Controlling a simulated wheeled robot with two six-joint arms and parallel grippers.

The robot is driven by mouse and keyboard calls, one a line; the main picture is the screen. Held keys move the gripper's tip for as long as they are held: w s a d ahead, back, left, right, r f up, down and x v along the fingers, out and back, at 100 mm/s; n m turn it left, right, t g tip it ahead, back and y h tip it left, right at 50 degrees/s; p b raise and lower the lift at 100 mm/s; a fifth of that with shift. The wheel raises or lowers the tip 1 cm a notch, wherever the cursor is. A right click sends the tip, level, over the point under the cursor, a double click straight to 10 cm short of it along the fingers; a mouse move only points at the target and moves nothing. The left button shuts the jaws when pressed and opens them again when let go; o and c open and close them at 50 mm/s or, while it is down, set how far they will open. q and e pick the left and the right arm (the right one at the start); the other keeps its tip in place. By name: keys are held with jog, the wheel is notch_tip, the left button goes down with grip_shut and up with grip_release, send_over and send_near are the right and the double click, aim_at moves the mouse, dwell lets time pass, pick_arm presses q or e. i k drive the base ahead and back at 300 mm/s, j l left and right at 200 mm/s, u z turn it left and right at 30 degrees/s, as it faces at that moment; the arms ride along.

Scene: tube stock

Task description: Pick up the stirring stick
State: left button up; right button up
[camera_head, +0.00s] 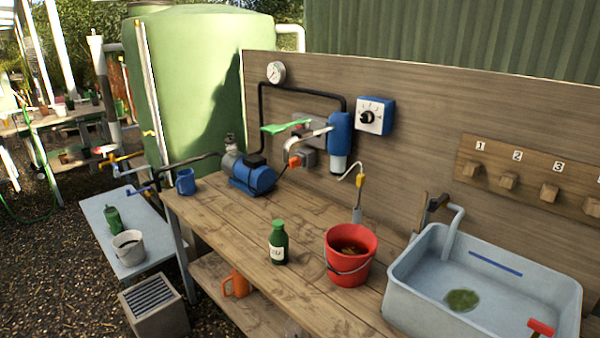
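A thin brown stick (421,212), which looks like the stirring stick, stands upright behind the left rear corner of the grey sink (398,285), beside the tap (454,225). Its lower end is hidden by the sink, and it is too small to identify for certain. A red bucket (350,275) with dark brownish contents stands on the wooden bench just left of the sink. Neither of my grippers shows in the head view.
A green bottle (278,243) stands left of the bucket. A blue pump (250,174) and blue mug (185,181) are at the bench's far left. Numbered pegs (508,181) line the back board. Bare bench (225,215) lies between mug and bottle.

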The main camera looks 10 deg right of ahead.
aim_at(426, 193)
jog(key=l+z, duration=0.8)
jog(key=i, duration=0.05)
